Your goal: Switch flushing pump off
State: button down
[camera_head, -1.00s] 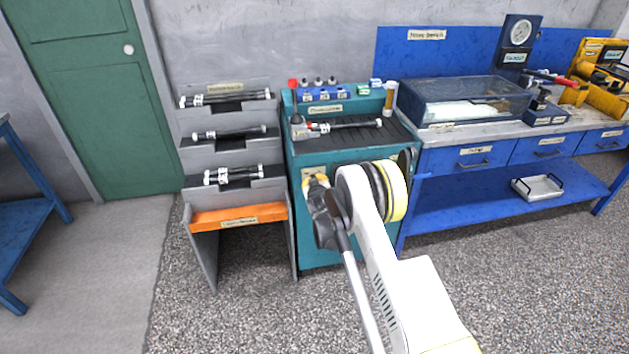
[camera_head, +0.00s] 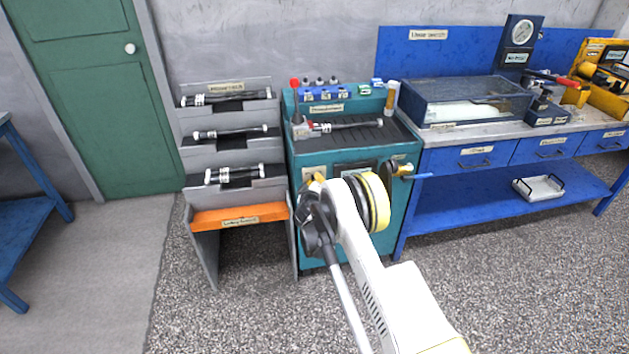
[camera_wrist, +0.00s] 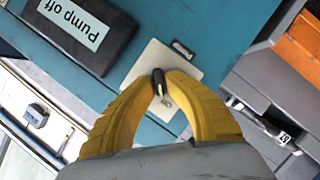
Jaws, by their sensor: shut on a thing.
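The flushing cabinet (camera_head: 302,240) is teal and stands in the middle of the head view. On its front is a cream switch plate (camera_wrist: 184,59) with a small black switch lever (camera_wrist: 157,78), seen in the wrist view. My gripper (camera_wrist: 158,88) has yellow fingers that meet at the tips, shut on this lever. In the head view my gripper (camera_head: 317,178) is at the cabinet's upper left front, and my arm hides part of the front. A black display (camera_wrist: 83,22) beside the plate reads "Pump off", upside down in the wrist view.
A grey rack (camera_head: 186,170) with cylinder parts and an orange shelf (camera_head: 240,213) stands close on the left. A blue workbench (camera_head: 480,215) is on the right. Floor in front is clear.

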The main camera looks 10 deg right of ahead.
jog(key=shift+d, duration=0.15)
jog(key=c, duration=1.5)
grip_release()
jog(key=shift+w+f, duration=0.1)
jog(key=shift+w, duration=0.05)
jog(key=v, duration=1.2)
